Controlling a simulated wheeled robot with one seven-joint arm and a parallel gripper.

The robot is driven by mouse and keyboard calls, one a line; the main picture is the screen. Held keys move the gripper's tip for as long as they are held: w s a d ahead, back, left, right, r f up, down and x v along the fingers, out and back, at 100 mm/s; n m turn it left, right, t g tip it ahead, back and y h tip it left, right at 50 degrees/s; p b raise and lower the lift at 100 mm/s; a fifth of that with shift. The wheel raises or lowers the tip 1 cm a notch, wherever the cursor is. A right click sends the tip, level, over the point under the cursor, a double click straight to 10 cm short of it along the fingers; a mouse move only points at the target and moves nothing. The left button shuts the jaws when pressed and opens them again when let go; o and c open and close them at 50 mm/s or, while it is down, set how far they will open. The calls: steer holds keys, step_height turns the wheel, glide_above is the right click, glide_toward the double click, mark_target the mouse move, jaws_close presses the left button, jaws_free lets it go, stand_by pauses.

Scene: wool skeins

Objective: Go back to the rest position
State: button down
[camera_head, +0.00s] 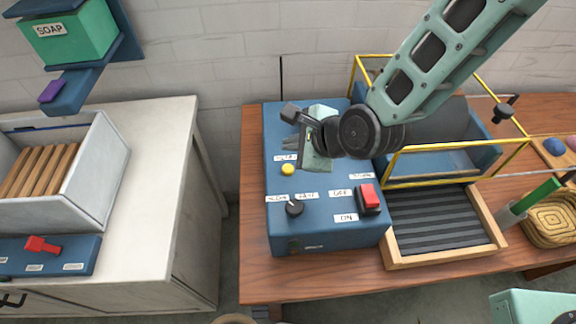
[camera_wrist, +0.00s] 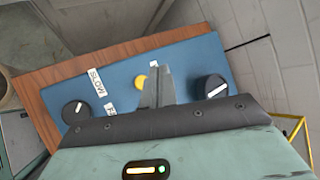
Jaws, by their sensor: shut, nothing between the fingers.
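My gripper (camera_head: 290,143) is above the back part of a blue control box (camera_head: 325,237) on the wooden table. Its fingers are shut and empty. In the wrist view the fingertips (camera_wrist: 165,72) show close together, in front of the blue panel and beside the yellow button (camera_wrist: 141,82). The button also shows in the head view (camera_head: 288,169), just below the gripper. The box has a black knob (camera_head: 294,208) by the SLOW label and a red switch (camera_head: 368,196) by the ON and OFF labels. A second black knob (camera_wrist: 212,88) shows in the wrist view.
A yellow frame (camera_head: 437,157) stands around a blue machine right of the box, near my arm. A ribbed black tray (camera_head: 436,216) lies in front. A woven basket (camera_head: 552,220) is at right. Left, a white cabinet (camera_head: 155,190) holds a grey bin (camera_head: 75,185); a soap dispenser (camera_head: 75,35) hangs above.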

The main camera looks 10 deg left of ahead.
stand_by(0.3)
steer(key=s+d+r+n+g+h, duration=0.2)
steer(key=s+d+r+n+h, duration=0.1)
steer(key=s+d+r+n, duration=0.3)
steer(key=s+d+r+n+g+h, duration=0.3)
steer(key=s+d+r+n, duration=0.3)
steer(key=s+d+n, duration=0.5)
steer(key=d+n+h, duration=0.1)
steer(key=d+n, duration=0.2)
steer(key=n, duration=0.3)
steer(key=shift+r+n, duration=0.3)
